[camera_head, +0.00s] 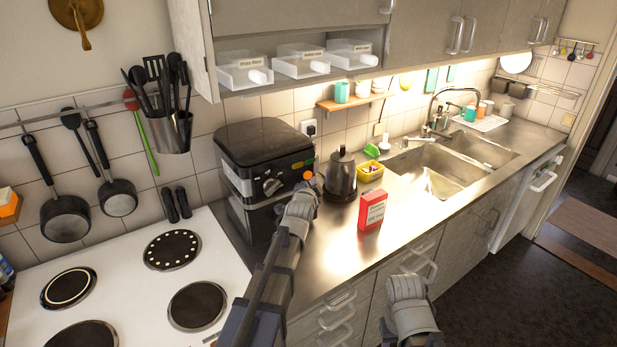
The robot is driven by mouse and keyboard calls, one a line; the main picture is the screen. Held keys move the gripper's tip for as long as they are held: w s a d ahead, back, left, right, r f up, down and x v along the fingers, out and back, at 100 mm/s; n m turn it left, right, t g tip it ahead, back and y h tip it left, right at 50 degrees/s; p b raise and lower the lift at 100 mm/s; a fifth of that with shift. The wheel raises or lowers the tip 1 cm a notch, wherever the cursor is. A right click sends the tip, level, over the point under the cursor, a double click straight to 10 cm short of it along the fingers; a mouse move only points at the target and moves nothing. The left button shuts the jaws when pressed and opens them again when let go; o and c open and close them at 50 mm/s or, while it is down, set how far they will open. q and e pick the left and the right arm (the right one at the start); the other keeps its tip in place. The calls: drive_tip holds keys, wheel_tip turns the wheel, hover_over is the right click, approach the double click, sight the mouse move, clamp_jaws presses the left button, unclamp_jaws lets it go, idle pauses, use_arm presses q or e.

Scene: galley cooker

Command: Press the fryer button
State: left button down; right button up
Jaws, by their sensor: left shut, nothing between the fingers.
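The fryer (262,142) is a black and silver box-shaped appliance on the steel counter, just right of the white stove. Its front has a round knob (271,186) and a small green and orange patch at the right end of its panel, which looks like the button (304,166). My left gripper (307,184) is shut and empty, at the right end of the fryer's front panel, close to that patch. I cannot tell whether it touches it. My left arm hides part of the fryer's lower right front. My right arm shows at the bottom, but its gripper does not.
A black kettle (341,176) stands close to the right of my left gripper. A red box (372,210) stands on the counter in front of it, and a yellow container (370,171) behind. The stove (129,270) has dark hotplates. The sink (436,172) lies further right.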

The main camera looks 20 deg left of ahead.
use_arm(q)
drive_tip(key=s+d, duration=0.1)
drive_tip(key=d, duration=0.1)
drive_tip(key=s+d, duration=0.2)
idle(0.3)
idle(0.5)
drive_tip(key=s+d+f+n+g+h, duration=0.1)
drive_tip(key=s+d+f+n+g, duration=0.1)
drive_tip(key=s+d+f+g, duration=0.4)
drive_tip(key=s+d+f+n+g, duration=0.25)
drive_tip(key=s+d+f, duration=0.35)
drive_tip(key=s, duration=0.4)
drive_tip(key=s+d+f+g, duration=0.1)
drive_tip(key=s+g, duration=0.1)
drive_tip(key=s, duration=0.4)
drive_tip(key=s+d+f+n+g, duration=0.1)
drive_tip(key=s+f+g, duration=0.1)
drive_tip(key=s, duration=0.4)
drive_tip(key=s+d+f+g, duration=0.1)
drive_tip(key=s+g, duration=0.2)
drive_tip(key=s, duration=0.3)
drive_tip(key=shift+d+f+n, duration=0.35)
drive_tip(key=shift+d+f, duration=0.05)
